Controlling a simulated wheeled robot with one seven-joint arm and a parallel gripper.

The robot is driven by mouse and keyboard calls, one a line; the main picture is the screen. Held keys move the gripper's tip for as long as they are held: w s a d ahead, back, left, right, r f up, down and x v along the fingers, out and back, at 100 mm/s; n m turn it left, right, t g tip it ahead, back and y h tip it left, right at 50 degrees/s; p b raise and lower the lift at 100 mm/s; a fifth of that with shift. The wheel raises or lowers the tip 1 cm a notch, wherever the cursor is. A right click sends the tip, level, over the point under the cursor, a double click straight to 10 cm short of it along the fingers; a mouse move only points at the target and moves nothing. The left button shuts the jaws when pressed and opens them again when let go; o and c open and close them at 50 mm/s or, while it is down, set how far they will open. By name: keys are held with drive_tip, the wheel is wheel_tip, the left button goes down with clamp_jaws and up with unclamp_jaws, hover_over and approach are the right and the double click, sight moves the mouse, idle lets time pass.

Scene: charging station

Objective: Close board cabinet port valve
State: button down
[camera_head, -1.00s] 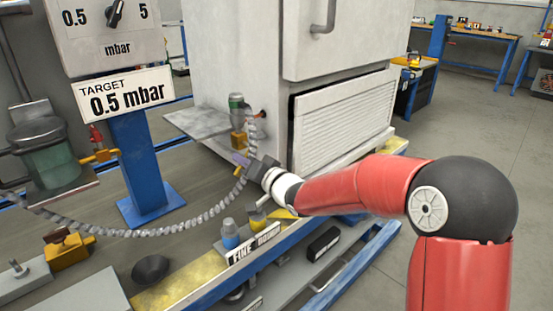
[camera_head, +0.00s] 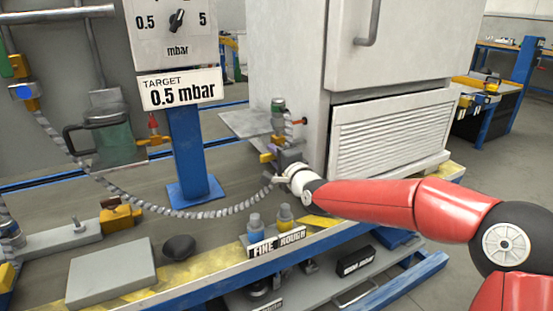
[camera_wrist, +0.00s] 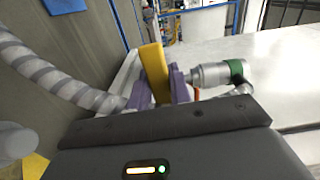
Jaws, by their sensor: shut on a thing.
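The board cabinet (camera_head: 287,65) is the large pale box at the back, with a slatted lower panel. Its port valve (camera_head: 279,122) stands at its left side, with a green-topped grey cylinder and yellow parts. In the wrist view, the yellow handle (camera_wrist: 152,62) sits between the purple fingers of my gripper (camera_wrist: 155,90), which is shut on it. The silver cylinder with a green band (camera_wrist: 210,73) lies just right of the handle. In the head view my gripper (camera_head: 275,160) is small and low at the valve, and partly hides it.
A grey ribbed hose (camera_head: 160,205) sags from the left wall to the valve area and passes left of my gripper (camera_wrist: 60,80). A blue post (camera_head: 187,150) carries the "0.5 mbar" sign. The FINE and ROUGH valves (camera_head: 270,228) stand in front.

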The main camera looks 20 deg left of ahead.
drive_tip(key=shift+m, duration=0.3)
drive_tip(key=c, duration=1.3)
unclamp_jaws()
drive_tip(key=shift+b+v, duration=0.4)
drive_tip(key=shift+v, duration=3.5)
